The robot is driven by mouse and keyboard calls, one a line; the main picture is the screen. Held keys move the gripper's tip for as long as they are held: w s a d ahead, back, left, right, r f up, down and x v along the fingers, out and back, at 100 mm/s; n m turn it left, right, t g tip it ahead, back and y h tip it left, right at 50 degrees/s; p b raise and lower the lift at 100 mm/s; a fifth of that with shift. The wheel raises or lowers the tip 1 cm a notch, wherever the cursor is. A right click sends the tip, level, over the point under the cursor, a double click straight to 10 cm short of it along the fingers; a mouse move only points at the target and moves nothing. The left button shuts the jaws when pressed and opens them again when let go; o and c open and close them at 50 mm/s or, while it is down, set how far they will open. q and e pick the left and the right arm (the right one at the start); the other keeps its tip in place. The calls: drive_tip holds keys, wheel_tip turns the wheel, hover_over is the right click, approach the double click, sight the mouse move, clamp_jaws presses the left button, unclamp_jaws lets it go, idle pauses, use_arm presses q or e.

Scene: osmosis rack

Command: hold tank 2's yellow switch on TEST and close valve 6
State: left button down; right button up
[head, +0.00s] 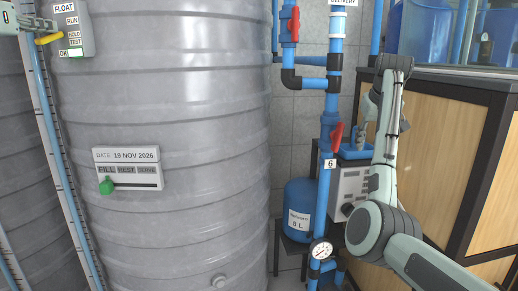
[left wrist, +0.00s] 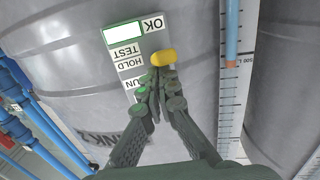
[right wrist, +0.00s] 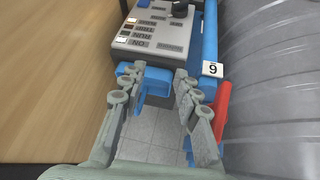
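Tank 2's yellow switch (head: 49,39) sticks out left of its grey FLOAT panel (head: 87,30), which carries RUN, HOLD, TEST and OK labels. In the left wrist view the yellow switch (left wrist: 163,57) lies just past the fingertips of my left gripper (left wrist: 162,80), near the TEST and HOLD labels. Those fingers are together with nothing between them; contact with the switch is unclear. Valve 6's red handle (head: 336,136) stands nearly along the blue pipe above tag 6 (head: 330,163). My right gripper (right wrist: 159,78) is open and empty; the red handle (right wrist: 223,104) is outside its right finger.
A grey box with a panel (head: 351,185) sits behind valve 6, close to my right gripper. A wooden cabinet (head: 430,150) stands right of it. Another red-handled valve (head: 294,22) is higher up. A blue vessel (head: 299,200) and gauge (head: 320,250) are below.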

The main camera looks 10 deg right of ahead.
drive_tip(key=s+d+f+h, duration=0.1)
drive_tip(key=s+f, duration=0.1)
drive_tip(key=f, duration=0.5)
drive_tip(key=s+d+f+h, duration=0.1)
drive_tip(key=s+f+h, duration=0.15)
drive_tip(key=f, duration=0.55)
drive_tip(key=s+a+f+n+t, duration=0.1)
drive_tip(key=s+a+f+t, duration=0.1)
drive_tip(key=s+a+f, duration=0.4)
drive_tip(key=shift+s+f+n+y, duration=0.45)
drive_tip(key=shift+s+f, duration=0.9)
drive_tip(key=shift+f, duration=0.65)
drive_tip(key=m+t+y, duration=0.2)
drive_tip(key=t+y, duration=0.3)
drive_tip(key=t, duration=0.5)
approach(340, 139)
drive_tip(key=shift+m, duration=0.25)
drive_tip(key=w, duration=0.9)
drive_tip(key=shift+w, duration=0.4)
